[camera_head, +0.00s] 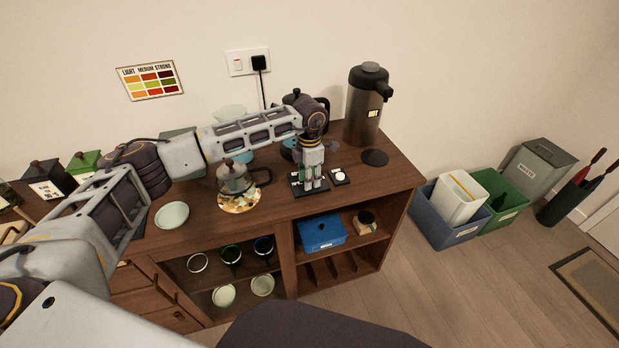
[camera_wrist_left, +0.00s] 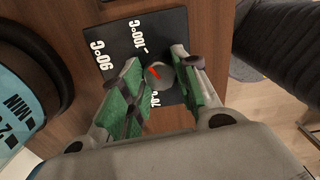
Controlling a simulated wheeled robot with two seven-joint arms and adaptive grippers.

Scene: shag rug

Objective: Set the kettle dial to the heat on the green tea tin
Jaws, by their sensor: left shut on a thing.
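My left gripper (camera_head: 312,182) points down over the black dial panel (camera_head: 297,188) on the cabinet top. In the left wrist view its green-padded fingers are shut on the grey round dial (camera_wrist_left: 160,76). The dial's red pointer aims up and left, towards the side with 100°C and 90°C; its exact setting is hard to tell. A 70°C mark is partly hidden by the fingers. The dark kettle (camera_head: 322,104) stands behind my arm; its blue MIN window (camera_wrist_left: 15,105) shows in the wrist view. The green tea tin (camera_head: 85,160) is at the far left, its label unreadable. My right gripper is out of view.
A small black plate with a white button (camera_head: 340,176) lies right of the dial panel. A glass teapot (camera_head: 233,178), a pale saucer (camera_head: 172,215) and a tall flask (camera_head: 366,108) stand on the cabinet. Bins (camera_head: 440,215) stand on the floor at right.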

